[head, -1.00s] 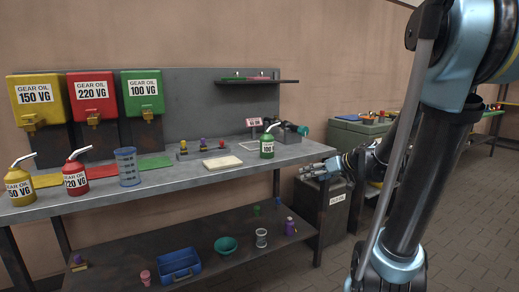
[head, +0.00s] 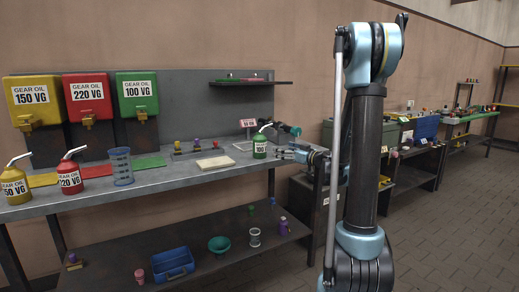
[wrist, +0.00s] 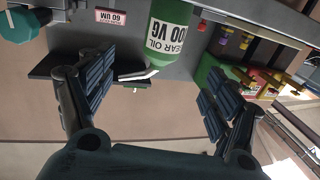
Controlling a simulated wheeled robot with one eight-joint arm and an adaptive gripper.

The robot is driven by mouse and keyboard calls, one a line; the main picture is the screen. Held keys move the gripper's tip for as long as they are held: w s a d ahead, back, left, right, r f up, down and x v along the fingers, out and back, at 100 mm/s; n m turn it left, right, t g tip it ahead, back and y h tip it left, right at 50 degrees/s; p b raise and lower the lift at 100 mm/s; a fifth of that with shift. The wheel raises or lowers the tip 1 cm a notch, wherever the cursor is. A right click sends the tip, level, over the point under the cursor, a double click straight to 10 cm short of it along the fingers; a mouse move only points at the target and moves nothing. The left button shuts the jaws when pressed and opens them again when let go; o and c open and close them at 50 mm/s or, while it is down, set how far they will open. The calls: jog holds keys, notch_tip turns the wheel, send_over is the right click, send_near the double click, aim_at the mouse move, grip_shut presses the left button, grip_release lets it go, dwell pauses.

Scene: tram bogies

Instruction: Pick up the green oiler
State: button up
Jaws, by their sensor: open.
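The green oiler (head: 260,147) stands upright on the right end of the bench top, with a white label and a white angled spout. In the wrist view the green oiler (wrist: 172,36) shows upside down, ahead of and between my gripper's fingers, apart from them. My gripper (head: 280,151) is just right of the oiler in the head view, fingers pointing at it. In the wrist view my gripper (wrist: 150,95) is open, its two ridged dark fingers spread wide with nothing between their pads.
A yellow oiler (head: 15,185) and red oiler (head: 69,178) stand at the bench's left with a blue measuring jug (head: 121,166). A pale tray (head: 215,162) lies left of the green oiler. A pink sign (head: 247,123) and teal-ended tool (head: 291,130) are close behind it.

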aim_at(265, 144)
jog(key=x, duration=1.1)
jog(key=shift+x, duration=2.6)
jog(key=shift+s+a+r, duration=0.1)
jog(key=shift+s+r, duration=0.05)
jog(key=shift+s, duration=0.05)
jog(key=c, duration=1.6)
